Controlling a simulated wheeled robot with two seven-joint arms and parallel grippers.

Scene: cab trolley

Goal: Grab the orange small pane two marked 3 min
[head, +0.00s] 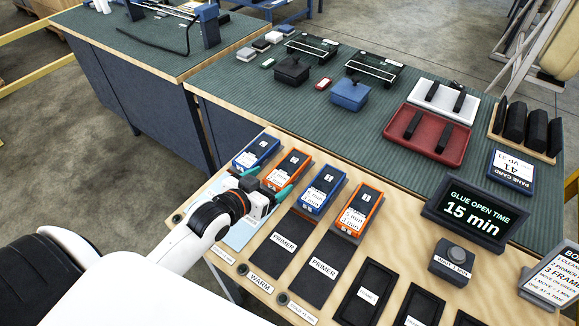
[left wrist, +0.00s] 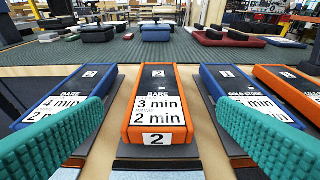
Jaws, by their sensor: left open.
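The orange pane two marked 3 min (head: 289,167) stands in the row at the table's front, second from the left. In the left wrist view this pane (left wrist: 155,100) is centred, with a white label reading 3 min and 2 min and a 2 tag on its near end. My left gripper (head: 267,184) is open at the pane's near end. Its teal fingers (left wrist: 158,122) show on either side of the pane, apart from it, with nothing between them but the view of the pane. My right gripper is not in view.
A blue pane (head: 256,152) stands close on the left, another blue pane (head: 321,191) close on the right, then an orange pane (head: 360,210). Black PRIMER pads (head: 318,262) lie in front. A sign (head: 474,213) reads glue open time 15 min.

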